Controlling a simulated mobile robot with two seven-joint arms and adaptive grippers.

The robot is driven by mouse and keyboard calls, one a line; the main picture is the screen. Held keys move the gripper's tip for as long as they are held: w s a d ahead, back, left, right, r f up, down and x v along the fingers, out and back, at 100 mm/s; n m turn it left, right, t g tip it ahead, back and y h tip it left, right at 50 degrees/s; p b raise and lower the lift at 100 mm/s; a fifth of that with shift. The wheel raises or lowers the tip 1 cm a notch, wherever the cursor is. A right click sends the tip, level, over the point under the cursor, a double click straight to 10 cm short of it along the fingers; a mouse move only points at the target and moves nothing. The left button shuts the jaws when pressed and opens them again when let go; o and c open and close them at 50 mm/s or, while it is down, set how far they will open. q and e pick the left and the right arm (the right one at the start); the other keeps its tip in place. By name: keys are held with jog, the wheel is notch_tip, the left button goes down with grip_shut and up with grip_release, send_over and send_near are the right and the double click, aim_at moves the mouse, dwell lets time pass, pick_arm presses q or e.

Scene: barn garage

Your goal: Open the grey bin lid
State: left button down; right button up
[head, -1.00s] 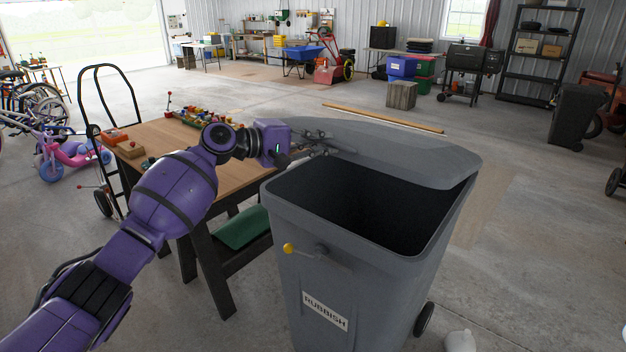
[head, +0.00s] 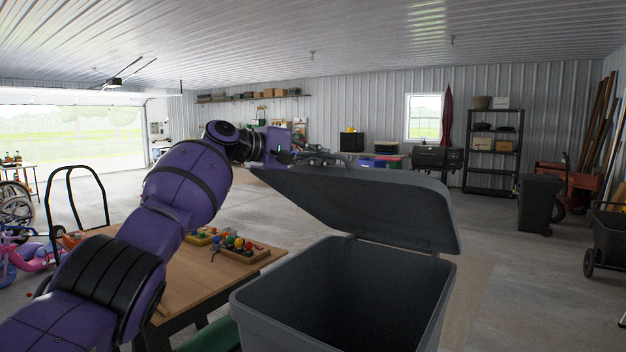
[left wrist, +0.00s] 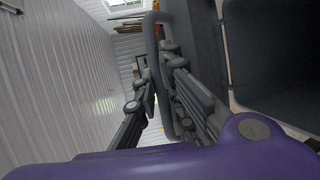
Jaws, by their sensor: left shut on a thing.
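The grey bin (head: 275,322) stands in front of me, its dark inside showing. Its grey lid (head: 385,205) is hinged at the back rim and tilted up, front edge raised well above the opening, so I see its underside. My left gripper (head: 318,158) is at the lid's raised front edge. In the left wrist view its fingers (left wrist: 160,88) are closed around a grey bar-shaped handle (left wrist: 152,40). The fingertips are partly hidden behind the bar. My right gripper is not in view.
A wooden table (head: 195,275) with colourful toys (head: 235,244) stands left of the bin, close under my left arm. A black hand truck (head: 80,195) stands further left. A dark wheeled bin (head: 537,203) is at the right. Floor behind and right of the grey bin looks free.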

pick_arm(q)
jog(key=shift+w+r, duration=0.1)
jog(key=shift+w, duration=0.4)
jog(key=shift+d+r+b, duration=0.25)
jog(key=shift+r+b, duration=0.1)
jog(key=shift+r, duration=0.1)
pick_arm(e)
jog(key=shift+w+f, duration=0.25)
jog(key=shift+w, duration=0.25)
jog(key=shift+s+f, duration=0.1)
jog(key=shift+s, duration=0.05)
